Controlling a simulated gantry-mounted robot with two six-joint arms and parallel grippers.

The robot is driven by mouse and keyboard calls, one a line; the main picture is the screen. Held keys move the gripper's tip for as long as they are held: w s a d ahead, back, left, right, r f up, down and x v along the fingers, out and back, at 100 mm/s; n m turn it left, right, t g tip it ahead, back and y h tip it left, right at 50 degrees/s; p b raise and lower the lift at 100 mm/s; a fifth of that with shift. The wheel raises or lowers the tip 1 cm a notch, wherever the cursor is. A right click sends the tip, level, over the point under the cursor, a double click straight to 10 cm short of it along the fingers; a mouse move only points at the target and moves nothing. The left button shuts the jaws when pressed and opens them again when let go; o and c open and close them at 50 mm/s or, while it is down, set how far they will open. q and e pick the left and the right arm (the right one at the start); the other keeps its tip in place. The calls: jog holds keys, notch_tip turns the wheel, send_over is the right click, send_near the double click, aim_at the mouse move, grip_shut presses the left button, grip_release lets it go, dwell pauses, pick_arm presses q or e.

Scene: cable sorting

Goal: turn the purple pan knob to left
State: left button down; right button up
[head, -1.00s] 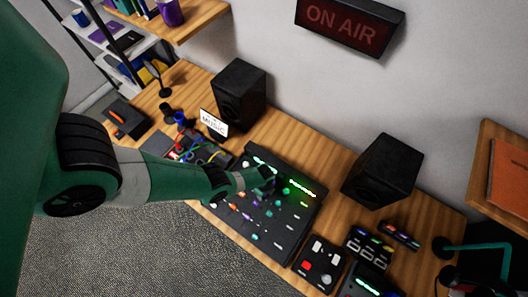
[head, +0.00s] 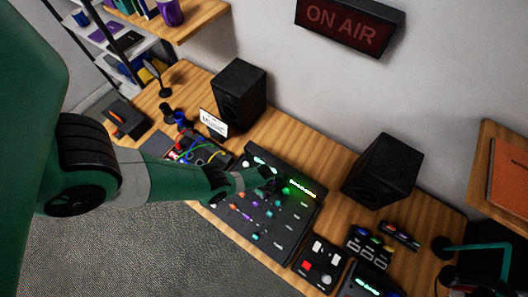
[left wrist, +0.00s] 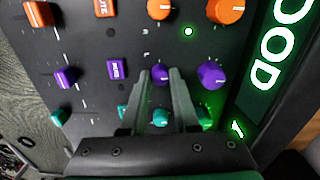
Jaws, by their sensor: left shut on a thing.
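The small purple pan knob (left wrist: 161,75) sits on the black mixer panel, between the two fingertips of my left gripper (left wrist: 160,72) in the left wrist view. The fingers are shut on the knob's sides. A larger purple knob (left wrist: 211,75) is just right of the right finger, apart from it. In the head view my left gripper (head: 268,182) is over the upper middle of the mixer (head: 290,235) and hides the pan knob. My right gripper is not in view.
Orange knobs (left wrist: 228,10) and teal knobs (left wrist: 160,117) lie in neighbouring rows. A purple button (left wrist: 117,69) and a purple fader cap (left wrist: 65,77) are left of the gripper. Black speakers (head: 240,95) (head: 382,170) stand behind the mixer. A small black controller (head: 319,262) lies beside it.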

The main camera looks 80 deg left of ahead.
pick_arm(q)
jog(key=n, duration=0.8)
jog(key=shift+n+b, duration=0.3)
jog(key=shift+b, duration=0.05)
jog(key=n, duration=0.4)
jog(key=shift+n, duration=2.2)
jog(key=c, duration=0.7)
grip_release()
jog(key=shift+o, duration=0.2)
